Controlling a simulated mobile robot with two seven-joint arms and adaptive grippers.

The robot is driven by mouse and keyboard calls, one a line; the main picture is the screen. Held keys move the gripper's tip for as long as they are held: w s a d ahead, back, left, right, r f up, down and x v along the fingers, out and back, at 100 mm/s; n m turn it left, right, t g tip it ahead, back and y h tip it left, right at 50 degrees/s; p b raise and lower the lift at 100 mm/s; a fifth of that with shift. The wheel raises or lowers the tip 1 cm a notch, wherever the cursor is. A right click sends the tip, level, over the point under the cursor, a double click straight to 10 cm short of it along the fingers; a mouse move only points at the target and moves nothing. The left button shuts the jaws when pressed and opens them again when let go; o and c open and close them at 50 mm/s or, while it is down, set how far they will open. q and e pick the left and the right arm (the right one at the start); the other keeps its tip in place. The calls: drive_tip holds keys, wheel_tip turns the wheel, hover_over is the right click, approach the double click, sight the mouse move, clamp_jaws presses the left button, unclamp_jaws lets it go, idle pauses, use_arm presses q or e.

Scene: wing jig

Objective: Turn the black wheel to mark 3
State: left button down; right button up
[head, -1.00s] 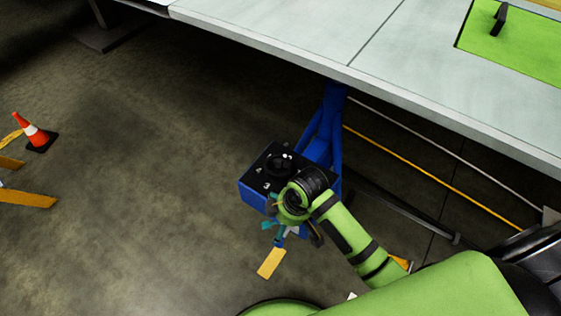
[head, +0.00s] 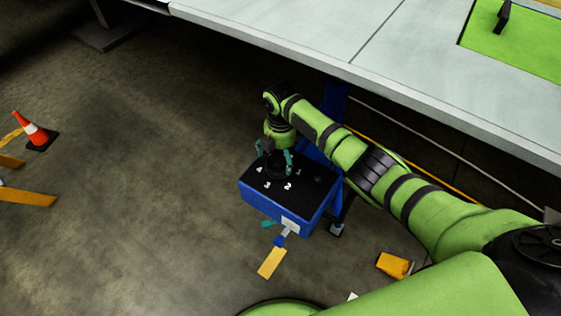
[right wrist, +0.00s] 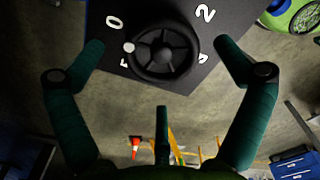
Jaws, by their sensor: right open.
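The black wheel (right wrist: 166,52) sits on the dark top of a blue box (head: 270,205). In the right wrist view it shows spokes, and a white dot (right wrist: 128,47) stands at its left rim. White marks surround it; a 0 and a 2 are clear there, and mark 3 (head: 267,185) shows in the head view. My right gripper (head: 274,158) is above the wheel, pointing down, and hides most of it in the head view. Its teal fingers are open, one on either side of the wheel and a third below it in the right wrist view; contact cannot be told.
A long pale table (head: 300,45) runs along the back, above and beyond the box. A blue post (head: 333,105) stands behind the box. An orange cone (head: 30,128) is on the floor at left.

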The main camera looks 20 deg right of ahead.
sight(282, 163)
drive_tip(key=shift+f+b, duration=0.3)
drive_tip(key=shift+f, duration=1.5)
drive_tip(key=shift+c, duration=0.4)
drive_tip(key=c, duration=0.9)
drive_tip(key=shift+d+m, duration=0.15)
drive_tip(key=shift+m, duration=0.15)
drive_tip(key=shift+c, duration=0.2)
